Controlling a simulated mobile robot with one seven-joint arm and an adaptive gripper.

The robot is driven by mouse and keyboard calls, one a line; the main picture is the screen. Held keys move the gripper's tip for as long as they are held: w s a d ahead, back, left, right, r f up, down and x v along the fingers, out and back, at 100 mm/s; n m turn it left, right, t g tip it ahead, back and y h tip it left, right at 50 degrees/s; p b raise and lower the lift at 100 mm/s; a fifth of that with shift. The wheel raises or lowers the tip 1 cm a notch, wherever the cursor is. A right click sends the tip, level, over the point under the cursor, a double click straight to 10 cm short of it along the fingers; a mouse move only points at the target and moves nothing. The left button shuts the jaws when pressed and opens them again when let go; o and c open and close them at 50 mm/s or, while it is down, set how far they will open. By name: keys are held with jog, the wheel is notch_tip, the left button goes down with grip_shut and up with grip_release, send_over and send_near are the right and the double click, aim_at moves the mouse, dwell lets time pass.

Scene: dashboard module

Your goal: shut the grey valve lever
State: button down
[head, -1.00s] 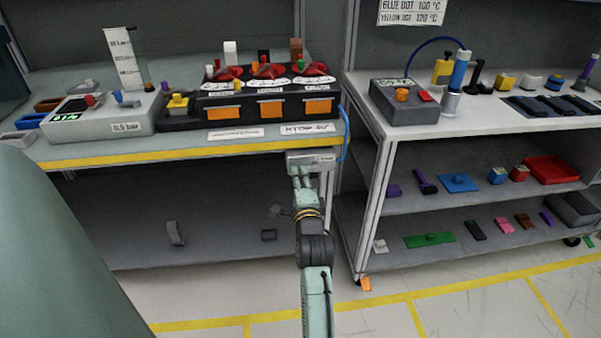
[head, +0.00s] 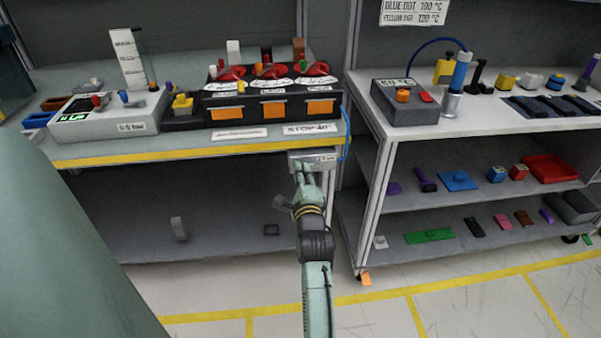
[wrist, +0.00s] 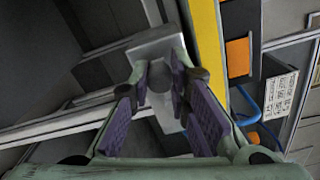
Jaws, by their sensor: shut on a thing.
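My gripper (head: 303,172) is at the front edge of the left bench, just below the yellow-striped rim. It also shows in the wrist view (wrist: 162,82), with its purple-padded fingers closed in on a grey rounded part, which looks like the grey valve lever (wrist: 160,77). The lever sits in front of a pale grey metal block (wrist: 152,46). In the head view this block (head: 322,157) carries a small label and hangs under the bench edge. The lever is mostly hidden by my fingers there, and its exact angle cannot be told.
A blue hose (head: 347,140) curves down beside the block on the right. The black panel with orange labels (head: 272,109) stands on the bench above. A shelf cart (head: 380,190) is close on the right.

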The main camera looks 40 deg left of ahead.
jog(key=c, duration=1.9)
grip_release()
jog(key=shift+w+r, duration=0.15)
jog(key=shift+r, duration=0.1)
jog(key=o, duration=0.4)
jog(key=shift+f, duration=0.15)
jog(key=v, duration=1.2)
jog(key=shift+a, duration=0.1)
